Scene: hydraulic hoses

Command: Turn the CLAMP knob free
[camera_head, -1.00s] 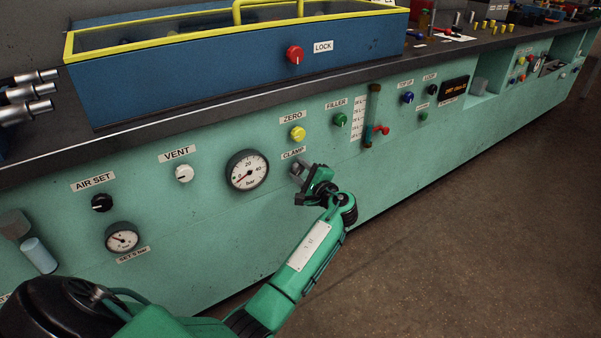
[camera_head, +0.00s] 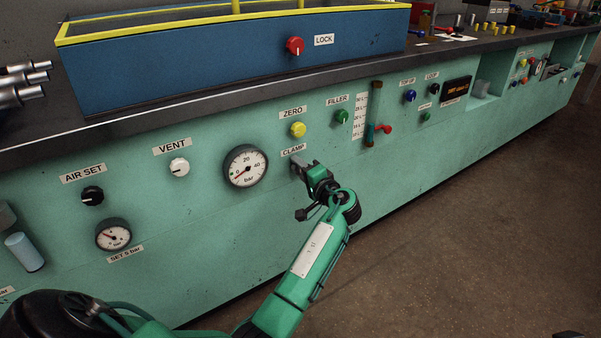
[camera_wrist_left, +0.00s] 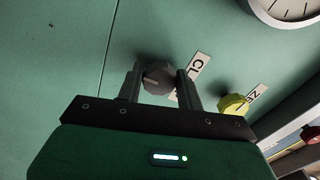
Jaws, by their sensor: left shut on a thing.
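The CLAMP knob is a grey round knob (camera_wrist_left: 158,77) on the green panel, beside the CLAMP label (camera_wrist_left: 196,70). My left gripper (camera_wrist_left: 160,84) is shut on it, one finger on each side, in the left wrist view. In the head view my left gripper (camera_head: 299,168) reaches the panel just below the CLAMP label (camera_head: 294,150) and hides the knob. My right gripper is not in view.
The yellow ZERO knob (camera_head: 298,130) is just above the CLAMP label. The bar gauge (camera_head: 246,166) is to the left, with the white VENT knob (camera_head: 180,167) beyond it.

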